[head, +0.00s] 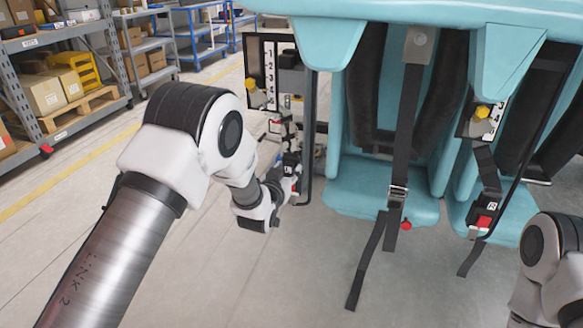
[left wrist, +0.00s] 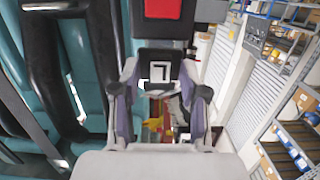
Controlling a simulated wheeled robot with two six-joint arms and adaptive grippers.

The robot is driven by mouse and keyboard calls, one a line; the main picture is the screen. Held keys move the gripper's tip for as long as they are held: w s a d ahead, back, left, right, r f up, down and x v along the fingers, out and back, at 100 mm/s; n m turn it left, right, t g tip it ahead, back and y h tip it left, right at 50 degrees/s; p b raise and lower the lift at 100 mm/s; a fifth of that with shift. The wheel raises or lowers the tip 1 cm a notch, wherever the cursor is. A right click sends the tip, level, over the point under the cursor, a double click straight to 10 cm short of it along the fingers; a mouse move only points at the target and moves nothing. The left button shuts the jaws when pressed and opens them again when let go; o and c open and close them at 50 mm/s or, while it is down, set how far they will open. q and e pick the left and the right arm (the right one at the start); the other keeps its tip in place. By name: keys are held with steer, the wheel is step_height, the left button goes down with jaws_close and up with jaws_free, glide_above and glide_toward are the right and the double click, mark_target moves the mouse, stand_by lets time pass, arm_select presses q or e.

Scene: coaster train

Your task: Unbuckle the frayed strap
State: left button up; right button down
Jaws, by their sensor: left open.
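My left gripper (head: 286,188) is beside a black buckle (head: 291,168) at the left end of the teal seat row. In the left wrist view the open fingers (left wrist: 160,78) stand on either side of the buckle's lower part, which has a white corner-shaped mark. The buckle's red button (left wrist: 163,8) is at the top edge there. I cannot tell whether the fingers touch the buckle. Another buckle with a red button (head: 484,222) hangs at the right seat. A dark strap (head: 406,120) with a metal adjuster hangs between them. I cannot tell fraying on any strap.
Teal seats (head: 385,190) fill the right side. A numbered plate (head: 269,65) and a dark upright bar stand beside my left gripper. Shelves with boxes (head: 45,95) are far left. The floor (head: 240,285) below is clear. Part of my right arm shows at lower right.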

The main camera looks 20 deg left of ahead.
mark_target(292, 148)
arm_select(q)
steer(key=shift+c, duration=0.4)
jaws_close()
steer(key=shift+r+p, duration=1.8)
steer(key=shift+r, duration=0.75)
steer(key=shift+f, duration=0.1)
steer(key=a, duration=1)
steer(key=shift+s+p, duration=0.2)
steer(key=shift+p, duration=0.15)
